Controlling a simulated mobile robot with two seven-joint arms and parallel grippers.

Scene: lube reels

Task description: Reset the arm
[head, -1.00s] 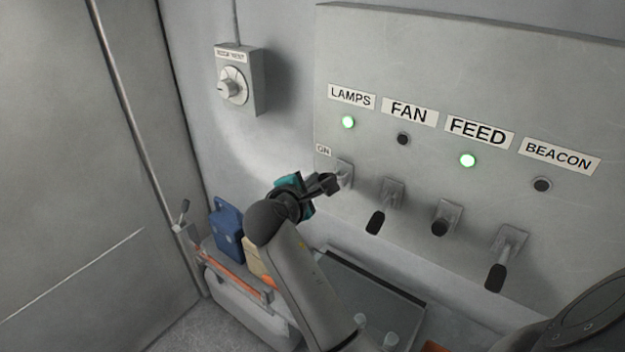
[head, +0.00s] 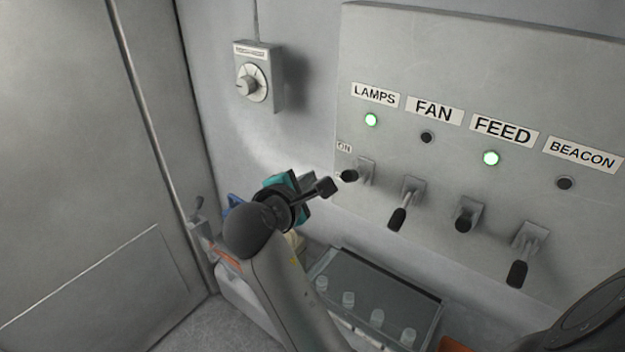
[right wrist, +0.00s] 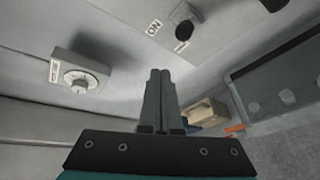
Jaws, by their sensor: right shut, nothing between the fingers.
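My right gripper (head: 322,187) is shut and empty, just left of the LAMPS lever (head: 350,175) in the head view and apart from it as far as I can see. Its closed fingers also show in the right wrist view (right wrist: 158,98), with the LAMPS lever (right wrist: 182,12) above them. The LAMPS lamp (head: 371,119) and the FEED lamp (head: 491,158) glow green. The FAN lamp (head: 427,137) and BEACON lamp (head: 565,183) are dark. The FAN lever (head: 398,218) and BEACON lever (head: 517,272) hang down. The FEED lever (head: 463,222) points outward. My left gripper is not in view.
A grey box with a round dial (head: 256,83) is on the wall at left. Below the panel (head: 480,60) stands a dark tray (head: 388,287) with several clear cups. A blue container (head: 232,204) is partly hidden behind my arm. Open space lies left of the gripper.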

